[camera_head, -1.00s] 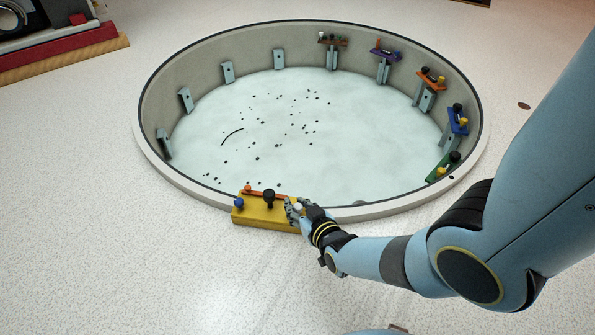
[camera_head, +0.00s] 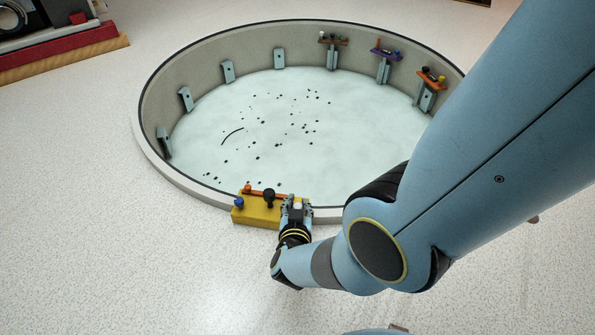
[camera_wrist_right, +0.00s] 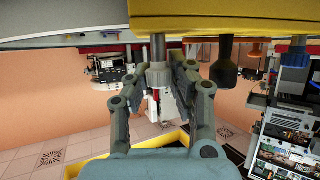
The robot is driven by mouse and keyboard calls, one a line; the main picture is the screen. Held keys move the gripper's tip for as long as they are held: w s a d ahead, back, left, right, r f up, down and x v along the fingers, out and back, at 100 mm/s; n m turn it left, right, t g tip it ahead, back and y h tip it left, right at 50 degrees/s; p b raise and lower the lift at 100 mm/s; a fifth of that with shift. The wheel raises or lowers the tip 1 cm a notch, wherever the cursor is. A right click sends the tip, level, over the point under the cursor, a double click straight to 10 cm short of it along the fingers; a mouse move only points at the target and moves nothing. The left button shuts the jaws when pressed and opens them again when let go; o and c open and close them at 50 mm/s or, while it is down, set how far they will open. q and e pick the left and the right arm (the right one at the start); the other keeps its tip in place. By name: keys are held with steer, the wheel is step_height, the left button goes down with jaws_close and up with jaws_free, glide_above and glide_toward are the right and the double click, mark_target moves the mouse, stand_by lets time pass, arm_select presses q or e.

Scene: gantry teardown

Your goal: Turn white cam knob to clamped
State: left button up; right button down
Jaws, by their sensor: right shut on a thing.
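The yellow block (camera_head: 254,213) sits on the near rim of the round basin. The white cam knob (camera_head: 298,205) is at its right end, partly hidden by my right gripper (camera_head: 296,211). In the right wrist view the knob (camera_wrist_right: 157,77) looks pale grey, on a stem out of the yellow block (camera_wrist_right: 215,20), between the two fingers of the gripper (camera_wrist_right: 159,76). The fingers are shut on it. I cannot read a clamped mark. My left gripper is out of view.
In the wrist view the black knob (camera_wrist_right: 224,72) is close beside the fingers. Coloured fixtures line the basin's far right wall. Floor left of the block is clear.

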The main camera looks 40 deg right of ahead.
stand_by(0.3)
steer(key=c, duration=1.1)
jaws_free()
steer(key=shift+r, duration=0.15)
steer(key=shift+r, duration=4.85)
